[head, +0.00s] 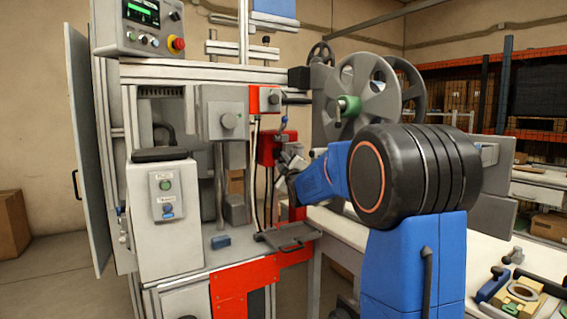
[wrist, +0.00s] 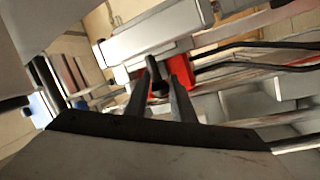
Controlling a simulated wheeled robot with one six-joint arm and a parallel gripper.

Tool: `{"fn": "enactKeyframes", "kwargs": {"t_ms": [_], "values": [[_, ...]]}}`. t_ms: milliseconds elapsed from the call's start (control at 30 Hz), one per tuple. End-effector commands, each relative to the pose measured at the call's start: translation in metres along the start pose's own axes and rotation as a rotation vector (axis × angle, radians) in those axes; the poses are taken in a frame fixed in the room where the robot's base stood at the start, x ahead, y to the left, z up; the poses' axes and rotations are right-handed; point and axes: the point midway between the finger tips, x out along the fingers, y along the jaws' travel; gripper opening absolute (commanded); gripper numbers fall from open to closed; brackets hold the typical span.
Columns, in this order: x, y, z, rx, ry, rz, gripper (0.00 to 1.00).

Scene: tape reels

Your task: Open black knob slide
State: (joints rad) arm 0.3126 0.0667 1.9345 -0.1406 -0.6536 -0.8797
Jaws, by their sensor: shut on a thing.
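My gripper (wrist: 162,80) shows in the wrist view with its two dark fingers on either side of a small black knob (wrist: 159,88). The fingers are shut on the knob, in front of a red block (wrist: 178,74) and pale machine parts. In the head view my gripper (head: 288,163) is at the machine's right side, beside a red slide block (head: 267,147). The knob itself is hidden there by the gripper and arm. How far the slide stands open cannot be told.
The grey machine has a control panel (head: 140,28) on top and a button box (head: 166,195) at left. Tape reels (head: 368,95) stand behind my arm. A small grey tray (head: 290,237) sticks out below the gripper. A white table (head: 345,228) with tools lies at right.

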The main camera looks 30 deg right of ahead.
Motion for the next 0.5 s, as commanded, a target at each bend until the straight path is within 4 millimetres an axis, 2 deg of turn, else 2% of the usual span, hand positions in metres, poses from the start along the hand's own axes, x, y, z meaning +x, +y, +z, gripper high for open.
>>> {"fn": "enactKeyframes", "kwargs": {"t_ms": [100,333,367,400,433,500], "values": [[0.0087,-0.0048,-0.0009,0.001,0.0,-0.003,0.0],[0.0085,-0.005,-0.0005,0.001,-0.001,-0.004,0.0],[0.0085,-0.005,-0.0005,0.001,-0.001,-0.004,0.27],[0.0085,-0.0049,-0.0005,0.001,-0.001,-0.004,0.37],[0.0085,-0.0048,-0.0005,0.001,-0.001,-0.003,0.4],[0.0085,-0.0045,-0.0006,0.001,-0.001,-0.003,0.4]]}}
